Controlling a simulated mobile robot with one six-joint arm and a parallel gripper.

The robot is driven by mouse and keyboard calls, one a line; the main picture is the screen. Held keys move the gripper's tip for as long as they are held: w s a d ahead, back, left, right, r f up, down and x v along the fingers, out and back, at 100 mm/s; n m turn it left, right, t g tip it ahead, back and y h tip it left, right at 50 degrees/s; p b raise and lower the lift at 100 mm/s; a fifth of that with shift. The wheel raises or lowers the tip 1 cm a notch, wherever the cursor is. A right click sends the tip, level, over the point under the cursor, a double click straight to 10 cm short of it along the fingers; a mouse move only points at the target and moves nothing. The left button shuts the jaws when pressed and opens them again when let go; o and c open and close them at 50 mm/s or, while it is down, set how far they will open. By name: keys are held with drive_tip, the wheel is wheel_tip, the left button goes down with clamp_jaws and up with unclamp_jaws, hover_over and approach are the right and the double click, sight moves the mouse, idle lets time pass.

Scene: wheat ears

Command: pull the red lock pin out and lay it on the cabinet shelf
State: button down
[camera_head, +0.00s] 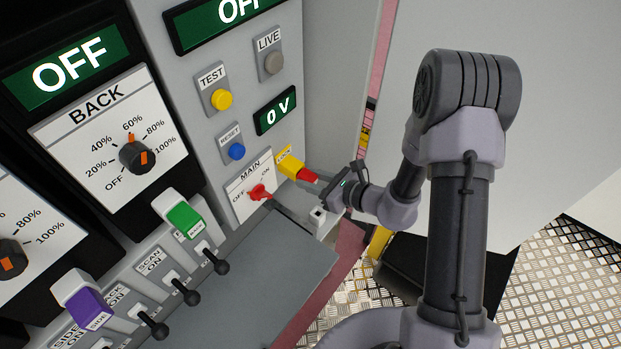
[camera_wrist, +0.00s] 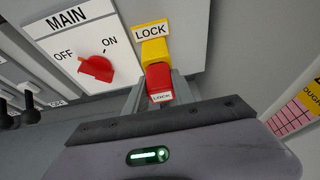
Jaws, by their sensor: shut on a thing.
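The red lock pin (camera_head: 307,174) sits at the yellow lock block (camera_head: 288,163) on the cabinet face, beside the MAIN panel. My gripper (camera_wrist: 157,90) is shut on the pin, with a grey finger on each side. In the head view my gripper (camera_head: 322,188) reaches the pin from the right. The grey cabinet shelf (camera_head: 270,265) lies below the panel.
The red MAIN switch (camera_head: 259,192) is close left of the lock, pointing toward OFF. Black-knobbed levers and green and purple covers line the panel at lower left. A small pale block (camera_head: 317,216) is just below my gripper. Most of the shelf is bare.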

drive_tip(key=shift+s+d, duration=0.4)
drive_tip(key=shift+d, duration=0.1)
idle(0.4)
drive_tip(key=c, duration=1.8)
unclamp_jaws()
clamp_jaws()
drive_tip(key=s+d+b, duration=0.1)
drive_tip(key=s+d, duration=0.3)
drive_tip(key=d, duration=0.1)
drive_tip(key=shift+d, duration=0.2)
drive_tip(key=shift+s, duration=0.1)
